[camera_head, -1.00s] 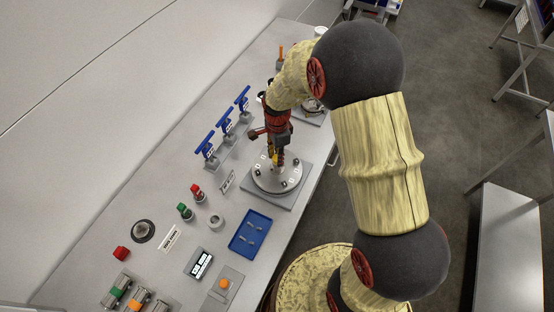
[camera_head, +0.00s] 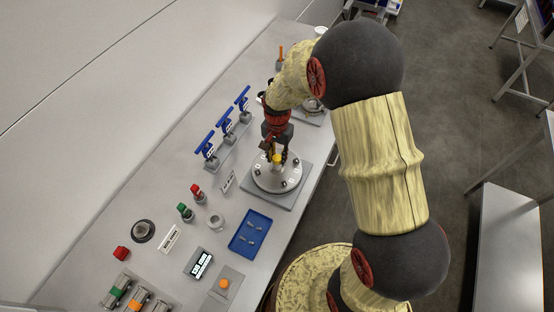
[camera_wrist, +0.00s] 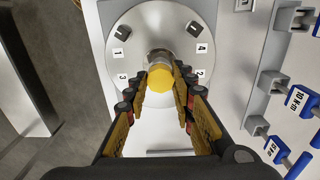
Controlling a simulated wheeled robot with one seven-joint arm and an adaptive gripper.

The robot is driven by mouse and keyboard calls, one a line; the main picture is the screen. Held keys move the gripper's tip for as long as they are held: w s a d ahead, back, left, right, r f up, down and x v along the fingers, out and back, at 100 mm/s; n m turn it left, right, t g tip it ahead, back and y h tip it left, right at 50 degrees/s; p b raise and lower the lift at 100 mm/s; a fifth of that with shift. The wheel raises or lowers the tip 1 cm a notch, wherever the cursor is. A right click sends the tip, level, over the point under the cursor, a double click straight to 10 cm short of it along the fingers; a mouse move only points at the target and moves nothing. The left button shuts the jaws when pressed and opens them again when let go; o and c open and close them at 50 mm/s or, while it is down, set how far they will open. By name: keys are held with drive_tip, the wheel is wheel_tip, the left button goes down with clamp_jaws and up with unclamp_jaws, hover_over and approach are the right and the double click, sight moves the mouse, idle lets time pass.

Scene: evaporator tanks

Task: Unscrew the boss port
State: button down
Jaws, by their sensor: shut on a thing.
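The boss port's yellow cap (camera_wrist: 160,79) sits on a metal neck (camera_wrist: 158,58) at the middle of a round grey disc (camera_wrist: 129,22) with numbered labels. The yellow cap also shows in the head view (camera_head: 277,158). The disc (camera_head: 263,182) lies on a square grey plate (camera_head: 286,203) on the bench. My gripper (camera_wrist: 162,76) points down at the disc from above, and its two fingers are shut on the yellow cap, one on each side. It also shows in the head view (camera_head: 278,154). Their exact contact with the cap is partly hidden.
Red knob (camera_head: 196,188) and green knob (camera_head: 183,209) fittings and a ring (camera_head: 216,221) stand left of the tray.

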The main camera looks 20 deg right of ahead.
drive_tip(key=shift+n, duration=0.4)
drive_tip(key=n, duration=0.3)
drive_tip(key=shift+w, duration=0.1)
drive_tip(key=shift+n, duration=1.1)
drive_tip(key=shift+n, duration=2.6)
